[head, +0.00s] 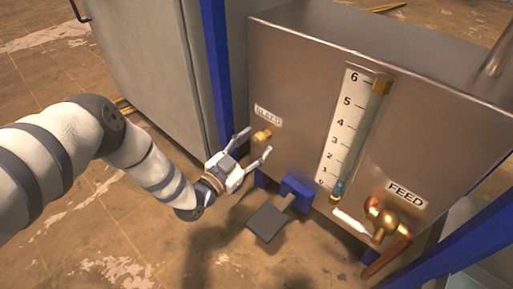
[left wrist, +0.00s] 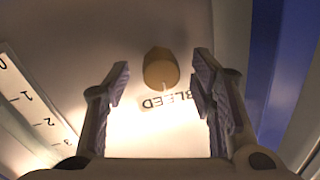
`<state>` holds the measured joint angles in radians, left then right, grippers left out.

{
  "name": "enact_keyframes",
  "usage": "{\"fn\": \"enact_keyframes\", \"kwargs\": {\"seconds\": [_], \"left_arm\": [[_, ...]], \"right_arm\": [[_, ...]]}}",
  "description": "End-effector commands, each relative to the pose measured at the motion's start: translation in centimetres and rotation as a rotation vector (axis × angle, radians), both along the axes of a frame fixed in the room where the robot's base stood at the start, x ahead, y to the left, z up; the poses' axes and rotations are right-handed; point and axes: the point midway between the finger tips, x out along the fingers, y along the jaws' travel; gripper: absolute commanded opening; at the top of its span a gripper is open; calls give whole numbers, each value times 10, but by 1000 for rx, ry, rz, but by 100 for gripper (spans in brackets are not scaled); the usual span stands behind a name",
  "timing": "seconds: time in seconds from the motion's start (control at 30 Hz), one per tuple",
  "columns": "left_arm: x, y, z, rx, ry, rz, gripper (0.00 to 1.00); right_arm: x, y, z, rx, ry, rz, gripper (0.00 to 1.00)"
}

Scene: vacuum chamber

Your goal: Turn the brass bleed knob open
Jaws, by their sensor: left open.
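The brass bleed knob (head: 262,136) sticks out of the front of a metal tank, just below the BLEED label (head: 268,114). My left gripper (head: 256,144) is open, with its fingers spread toward the tank face and the knob between their directions. In the left wrist view the knob (left wrist: 161,68) lies ahead of the fingertips, between them and slightly beyond. The fingers look apart from the knob; the exact gap in depth cannot be told. My right gripper is not in view.
The metal tank (head: 300,75) carries a sight gauge (head: 343,125) numbered up to 6. A FEED label (head: 405,194) and a brass feed valve (head: 382,215) with a white lever sit at right. A blue pedal bracket (head: 297,190) is below. A blue post (head: 216,70) and grey cabinet (head: 150,65) stand left.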

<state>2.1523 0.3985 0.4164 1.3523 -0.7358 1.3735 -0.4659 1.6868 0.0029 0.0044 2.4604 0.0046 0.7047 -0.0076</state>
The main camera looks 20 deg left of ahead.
Motion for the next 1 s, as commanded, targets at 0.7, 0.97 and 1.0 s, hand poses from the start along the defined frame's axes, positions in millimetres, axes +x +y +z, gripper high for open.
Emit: {"fn": "enact_keyframes", "kwargs": {"seconds": [0.7, 0.97, 1.0], "left_arm": [[7, -2, 0, 1, 1, 0, 2], [7, -3, 2, 66, -24, -1, 2], [7, -3, 2, 88, -32, -1, 2]], "right_arm": [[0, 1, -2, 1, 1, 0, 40], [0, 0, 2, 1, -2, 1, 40], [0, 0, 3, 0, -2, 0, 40]]}}
